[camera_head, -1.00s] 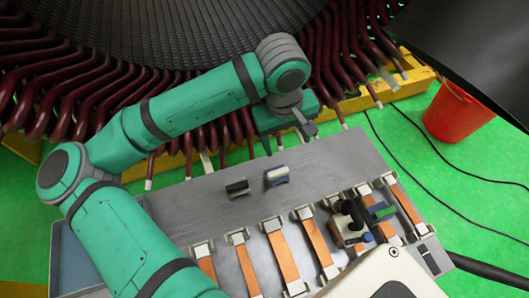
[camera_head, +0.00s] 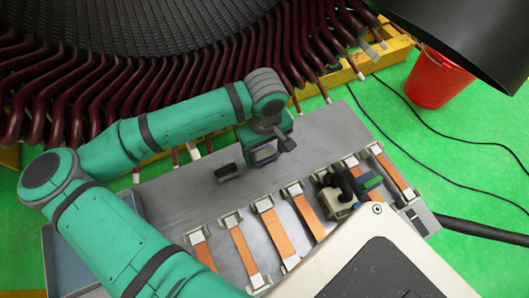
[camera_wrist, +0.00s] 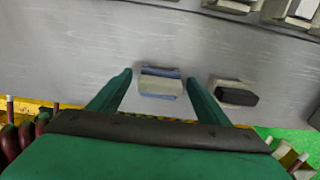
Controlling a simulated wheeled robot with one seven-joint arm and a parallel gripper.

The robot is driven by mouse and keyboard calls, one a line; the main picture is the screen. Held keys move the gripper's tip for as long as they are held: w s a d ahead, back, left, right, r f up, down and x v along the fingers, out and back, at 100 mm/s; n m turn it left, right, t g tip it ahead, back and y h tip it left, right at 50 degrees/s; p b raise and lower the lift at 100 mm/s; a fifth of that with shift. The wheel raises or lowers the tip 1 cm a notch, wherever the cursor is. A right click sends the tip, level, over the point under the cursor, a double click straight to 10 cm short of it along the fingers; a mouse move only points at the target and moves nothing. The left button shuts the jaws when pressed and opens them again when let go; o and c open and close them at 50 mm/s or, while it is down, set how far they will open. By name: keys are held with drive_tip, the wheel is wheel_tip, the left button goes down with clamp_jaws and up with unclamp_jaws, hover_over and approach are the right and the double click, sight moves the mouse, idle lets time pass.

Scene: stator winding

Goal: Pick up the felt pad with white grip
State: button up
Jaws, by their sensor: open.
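The felt pad with white grip (camera_wrist: 160,84) is a small block with a pale top and blue edges, lying on the grey metal tabletop. In the wrist view it sits between the two fingertips of my gripper (camera_wrist: 158,80), which is open, with a gap to each finger. In the head view my gripper (camera_head: 265,147) is over this pad (camera_head: 265,156) and hides part of it. I cannot tell how high the fingertips are above the table. A second pad with a dark grip (camera_wrist: 236,96) lies to the right in the wrist view, and left of my gripper in the head view (camera_head: 228,172).
A row of several copper strips in pale holders (camera_head: 275,232) runs along the near side of the tabletop (camera_head: 190,202), with a dark-handled tool (camera_head: 338,190) among them. The stator's dark red coils (camera_head: 120,105) stand behind. A red bucket (camera_head: 440,80) is at the far right.

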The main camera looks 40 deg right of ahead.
drive_tip(key=shift+w+f, duration=0.1)
drive_tip(key=shift+f, duration=0.55)
drive_tip(key=shift+w, duration=0.1)
drive_tip(key=c, duration=0.3)
drive_tip(key=shift+d, duration=0.15)
drive_tip(key=c, duration=0.9)
drive_tip(key=shift+a, duration=0.2)
drive_tip(key=shift+c, duration=0.3)
drive_tip(key=shift+r, duration=0.15)
